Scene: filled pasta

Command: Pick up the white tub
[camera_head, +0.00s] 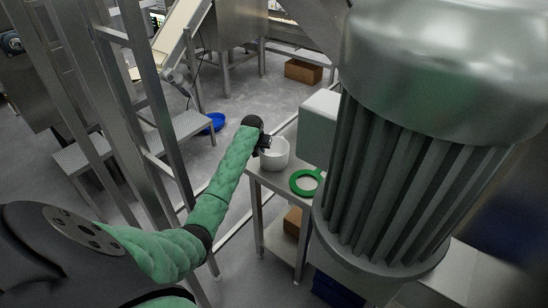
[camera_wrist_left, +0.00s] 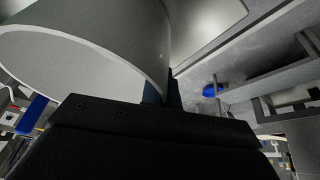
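The white tub (camera_head: 275,157) stands upright on the small steel table beside the big ribbed motor, with its open top up. My left arm, in a green sleeve, reaches to it, and my left gripper (camera_head: 264,147) is at the tub's left rim. In the left wrist view the tub (camera_wrist_left: 90,18) is very close and fills the upper left. One dark finger (camera_wrist_left: 173,90) shows right against its wall edge; the other is hidden, so I cannot tell whether the gripper is closed on the wall. My right gripper is not in view.
A green ring (camera_head: 306,191) lies on the steel table (camera_head: 268,181), just right of the tub. A pale box-shaped housing (camera_head: 318,125) and the large ribbed motor (camera_head: 385,190) crowd the right side. Ladder-like steel rails (camera_head: 150,95) stand left of my arm. A blue bowl (camera_head: 214,122) is farther back.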

